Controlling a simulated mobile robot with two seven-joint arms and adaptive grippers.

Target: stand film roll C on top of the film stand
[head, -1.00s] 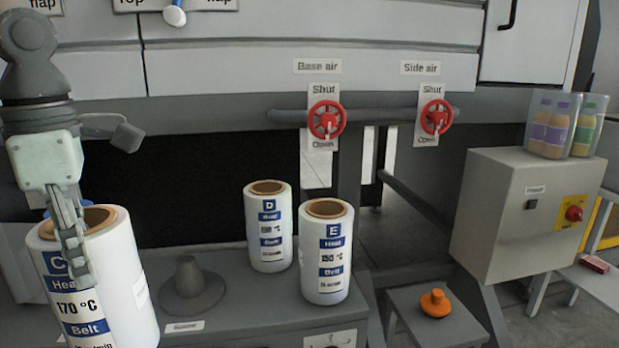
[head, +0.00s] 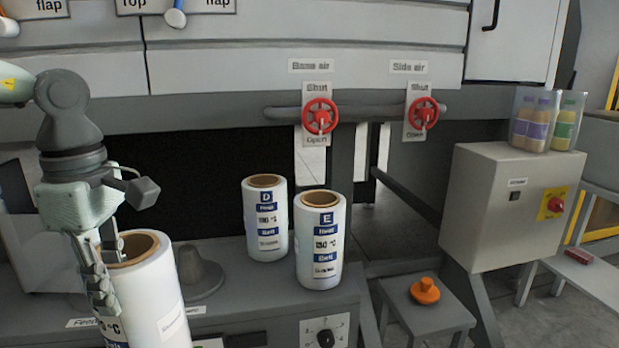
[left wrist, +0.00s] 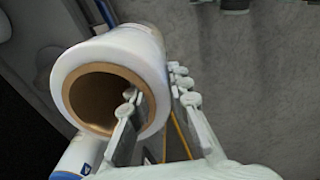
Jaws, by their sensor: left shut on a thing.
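Film roll C (head: 150,300), a white roll with a brown core, is at the lower left of the head view, its bottom cut off. My left gripper (head: 108,268) is shut on its wall, one finger inside the core and one outside. The left wrist view shows the same grip (left wrist: 155,90) on the roll (left wrist: 125,48). The roll's letter is hidden now; part of its label shows behind the finger. A grey cone on a round base, seemingly the film stand (head: 203,272), is just right of the roll and partly hidden by it. My right gripper is not in view.
Film rolls D (head: 265,220) and E (head: 320,243) stand on the grey bench (head: 270,300), right of the cone. A small stool with an orange knob (head: 425,291) is further right. Red valve wheels (head: 320,117) sit above the rolls. A control box (head: 512,205) stands at right.

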